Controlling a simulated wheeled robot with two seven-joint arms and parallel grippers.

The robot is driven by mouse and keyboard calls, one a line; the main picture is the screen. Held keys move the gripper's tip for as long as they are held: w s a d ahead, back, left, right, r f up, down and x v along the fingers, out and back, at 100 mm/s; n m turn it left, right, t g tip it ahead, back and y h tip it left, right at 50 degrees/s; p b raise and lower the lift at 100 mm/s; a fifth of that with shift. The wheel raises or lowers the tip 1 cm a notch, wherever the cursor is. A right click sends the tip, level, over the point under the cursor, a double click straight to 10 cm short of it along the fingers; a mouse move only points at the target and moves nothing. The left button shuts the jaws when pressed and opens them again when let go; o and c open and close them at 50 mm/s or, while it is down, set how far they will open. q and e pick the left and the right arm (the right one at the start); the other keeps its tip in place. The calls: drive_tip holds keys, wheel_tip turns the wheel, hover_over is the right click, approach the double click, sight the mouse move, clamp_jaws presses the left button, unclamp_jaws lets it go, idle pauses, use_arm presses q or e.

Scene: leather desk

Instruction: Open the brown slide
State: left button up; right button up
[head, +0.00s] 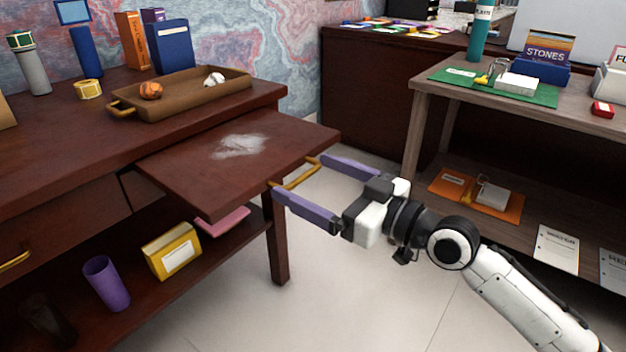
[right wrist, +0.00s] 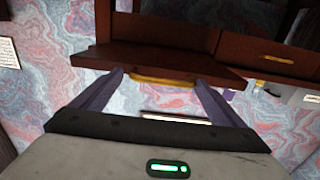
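The brown slide (head: 190,180) is a flat dark-wood board that sticks out from the desk, with a pale whitish patch on top. Its brass bar handle (head: 300,174) is on the outer edge; the handle also shows in the right wrist view (right wrist: 163,80). My right gripper (head: 299,174) is open, its purple fingers wide apart. The fingertips are near the two ends of the handle, with the handle's length between them; I cannot tell whether they touch it. In the right wrist view the slide's edge (right wrist: 150,60) lies just beyond the fingers. My left gripper is not in view.
A wooden tray (head: 185,98) with two balls stands on the desk. Below are a yellow box (head: 171,251) and a purple cup (head: 106,283) on a shelf. A closed drawer has a brass handle (head: 14,261). A second table (head: 590,118) stands right; open floor lies between.

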idle(0.3)
use_arm(q)
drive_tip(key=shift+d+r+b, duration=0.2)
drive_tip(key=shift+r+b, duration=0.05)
drive_tip(key=shift+b, duration=0.05)
use_arm(e)
drive_tip(key=v, duration=1)
drive_tip(key=shift+s, duration=0.15)
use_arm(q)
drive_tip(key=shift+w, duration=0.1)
use_arm(e)
drive_tip(key=shift+d, duration=0.1)
